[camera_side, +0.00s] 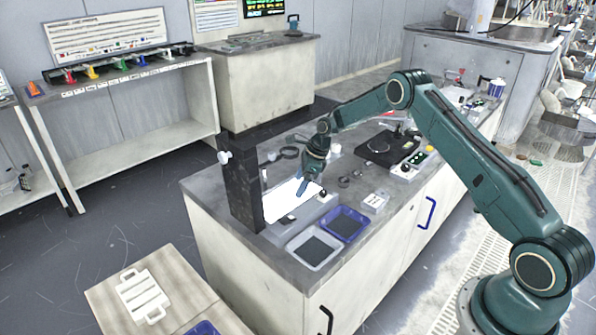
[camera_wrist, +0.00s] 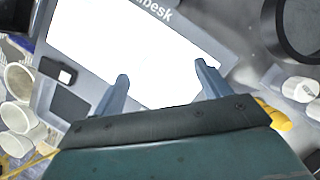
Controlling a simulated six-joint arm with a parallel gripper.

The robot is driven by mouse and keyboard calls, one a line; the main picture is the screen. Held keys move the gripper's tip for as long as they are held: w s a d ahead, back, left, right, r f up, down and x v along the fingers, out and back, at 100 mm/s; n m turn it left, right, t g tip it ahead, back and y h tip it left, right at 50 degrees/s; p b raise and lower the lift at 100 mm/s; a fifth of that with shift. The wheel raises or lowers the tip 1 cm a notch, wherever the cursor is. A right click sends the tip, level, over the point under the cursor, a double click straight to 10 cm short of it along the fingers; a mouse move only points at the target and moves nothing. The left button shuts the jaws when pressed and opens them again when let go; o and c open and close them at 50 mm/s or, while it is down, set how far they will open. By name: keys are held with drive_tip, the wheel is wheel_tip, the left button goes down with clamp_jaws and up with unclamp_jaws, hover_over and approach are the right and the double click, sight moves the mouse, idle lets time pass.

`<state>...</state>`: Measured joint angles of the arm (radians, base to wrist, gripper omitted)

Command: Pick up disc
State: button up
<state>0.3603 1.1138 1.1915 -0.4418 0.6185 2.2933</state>
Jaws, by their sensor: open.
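My gripper (camera_side: 308,186) hangs over a bright white lit panel (camera_side: 284,203) on the workbench. In the wrist view my gripper (camera_wrist: 161,73) shows two blue-grey fingers spread apart, with nothing between them but the glowing panel (camera_wrist: 130,45). I cannot pick out a disc for certain; the panel's glare hides any detail on it. A dark round ring-like part (camera_wrist: 298,28) lies at the upper right of the wrist view, apart from the fingers.
A dark upright post (camera_side: 240,185) stands left of the panel. A blue tray (camera_side: 344,223) and a grey tray (camera_side: 313,252) lie in front. A black round platen unit (camera_side: 382,150) stands behind right. White cups (camera_wrist: 17,82) show left in the wrist view.

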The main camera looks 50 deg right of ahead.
idle(0.4)
drive_tip(key=c, duration=1.1)
drive_tip(key=shift+r, duration=0.15)
wheel_tip(320, 180, up, 20)
drive_tip(key=shift+f, duration=0.1)
idle(0.4)
